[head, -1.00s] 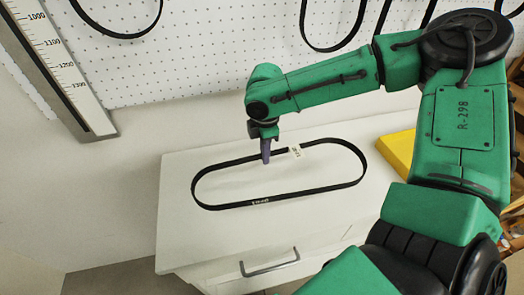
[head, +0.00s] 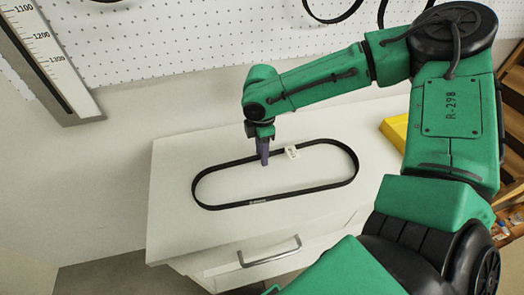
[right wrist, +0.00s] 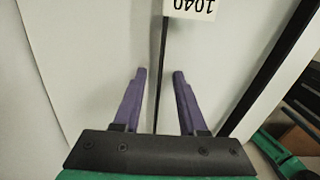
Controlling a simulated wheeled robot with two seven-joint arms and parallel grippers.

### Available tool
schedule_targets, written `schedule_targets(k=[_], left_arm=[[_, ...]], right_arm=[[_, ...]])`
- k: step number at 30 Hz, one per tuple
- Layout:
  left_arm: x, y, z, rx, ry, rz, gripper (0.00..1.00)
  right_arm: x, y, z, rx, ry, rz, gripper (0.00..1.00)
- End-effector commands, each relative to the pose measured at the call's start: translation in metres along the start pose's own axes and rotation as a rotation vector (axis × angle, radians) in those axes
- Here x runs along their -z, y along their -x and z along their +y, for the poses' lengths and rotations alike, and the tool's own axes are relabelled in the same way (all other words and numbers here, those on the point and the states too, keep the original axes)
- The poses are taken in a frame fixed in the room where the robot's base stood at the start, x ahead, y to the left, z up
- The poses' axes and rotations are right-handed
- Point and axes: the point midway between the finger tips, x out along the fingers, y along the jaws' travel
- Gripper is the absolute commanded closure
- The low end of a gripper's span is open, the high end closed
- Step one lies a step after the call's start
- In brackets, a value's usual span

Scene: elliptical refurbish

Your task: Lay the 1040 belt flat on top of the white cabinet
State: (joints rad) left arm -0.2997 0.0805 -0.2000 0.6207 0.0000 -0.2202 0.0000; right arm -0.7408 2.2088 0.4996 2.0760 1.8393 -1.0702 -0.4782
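The 1040 belt (head: 215,204) is a thin black loop forming a long, level oval over the top of the white cabinet (head: 170,225). Whether it touches the top all round I cannot tell. A white label (head: 292,152) sits on its far strand and reads 1040 in the right wrist view (right wrist: 192,8). My right gripper (head: 264,159) points down at the far strand, left of the label. In the right wrist view its purple fingers (right wrist: 160,72) are apart, with the thin strand between them and gaps on both sides. My left gripper is not in view.
A white pegboard (head: 200,45) with hanging black belts stands behind the cabinet. A measuring scale (head: 50,60) is at the upper left. A yellow object (head: 394,131) lies right of the belt, near my right arm. The cabinet top left of the belt is bare.

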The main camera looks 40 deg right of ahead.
Motion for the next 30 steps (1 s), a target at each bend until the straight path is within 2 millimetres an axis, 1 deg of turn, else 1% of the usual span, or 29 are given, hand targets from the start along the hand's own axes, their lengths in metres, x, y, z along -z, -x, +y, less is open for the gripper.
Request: schedule_targets(k=[8, 11, 14, 21, 24, 27, 30], left_arm=[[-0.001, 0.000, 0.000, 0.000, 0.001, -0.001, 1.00], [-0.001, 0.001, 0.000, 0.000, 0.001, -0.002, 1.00], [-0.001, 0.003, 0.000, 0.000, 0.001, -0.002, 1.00], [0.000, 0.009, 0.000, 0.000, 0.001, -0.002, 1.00], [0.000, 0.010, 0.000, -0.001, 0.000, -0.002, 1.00], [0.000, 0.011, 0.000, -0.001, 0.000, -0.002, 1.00], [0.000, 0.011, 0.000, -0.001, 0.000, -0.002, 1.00]], right_arm=[[0.000, 0.001, 0.000, 0.000, 0.000, 0.000, 0.59], [0.000, 0.010, 0.001, -0.004, 0.000, 0.001, 0.59], [0.001, 0.031, 0.001, -0.006, -0.001, 0.002, 0.59], [0.001, 0.103, 0.002, -0.006, 0.000, 0.002, 0.59], [0.000, 0.126, 0.001, -0.004, -0.001, 0.002, 0.59], [0.000, 0.140, 0.001, -0.001, 0.000, 0.000, 0.59], [0.000, 0.146, 0.000, 0.000, 0.001, 0.000, 0.59]])
